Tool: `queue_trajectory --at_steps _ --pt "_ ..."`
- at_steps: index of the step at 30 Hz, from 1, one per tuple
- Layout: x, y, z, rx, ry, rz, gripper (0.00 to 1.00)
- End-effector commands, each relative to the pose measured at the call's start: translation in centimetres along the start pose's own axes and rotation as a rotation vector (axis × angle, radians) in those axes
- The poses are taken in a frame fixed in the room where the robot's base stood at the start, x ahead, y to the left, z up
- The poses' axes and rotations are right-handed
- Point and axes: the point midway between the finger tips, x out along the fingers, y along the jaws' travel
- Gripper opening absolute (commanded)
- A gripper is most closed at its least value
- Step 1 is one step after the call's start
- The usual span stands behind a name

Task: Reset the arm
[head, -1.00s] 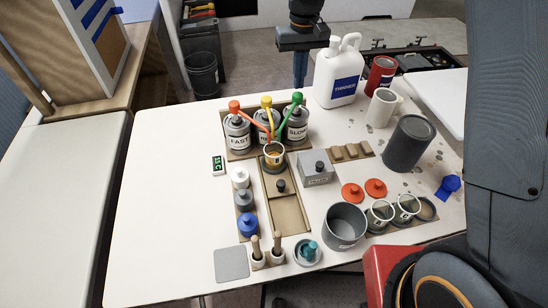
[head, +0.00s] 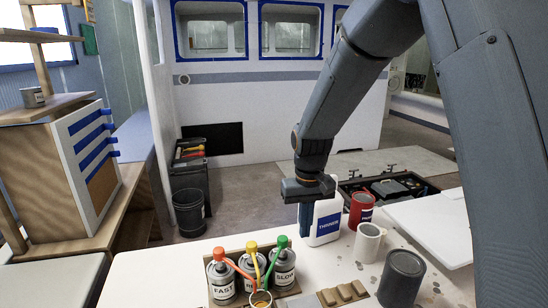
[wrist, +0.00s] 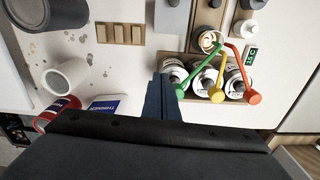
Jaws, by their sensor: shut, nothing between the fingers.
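My gripper (head: 306,218) hangs over the back of the white table, with its blue fingers pointing down. It is shut and empty. In the head view it is just left of the white thinner jug (head: 325,222) and overlaps its edge; I cannot tell whether they touch. The wrist view shows the closed blue fingers (wrist: 165,97) between the thinner jug (wrist: 107,103) and the green-topped can. My arm is raised at the right of the head view.
Cans marked FAST (head: 221,283) and SLOW (head: 284,268) stand in a wooden rack. A red can (head: 361,208), white mug (head: 368,243) and grey can (head: 402,278) stand right of the jug. A black bin (head: 188,212) is on the floor.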

Motion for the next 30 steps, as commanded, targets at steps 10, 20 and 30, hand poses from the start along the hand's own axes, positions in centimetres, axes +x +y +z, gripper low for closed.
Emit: queue_trajectory --at_steps 10,20,30 --pt "0.9 6.7 15.3 0.163 0.073 0.010 0.00" --pt "1.7 7.5 20.2 0.207 0.093 0.016 0.00" --pt "1.7 7.5 20.1 0.206 0.092 0.015 0.00"
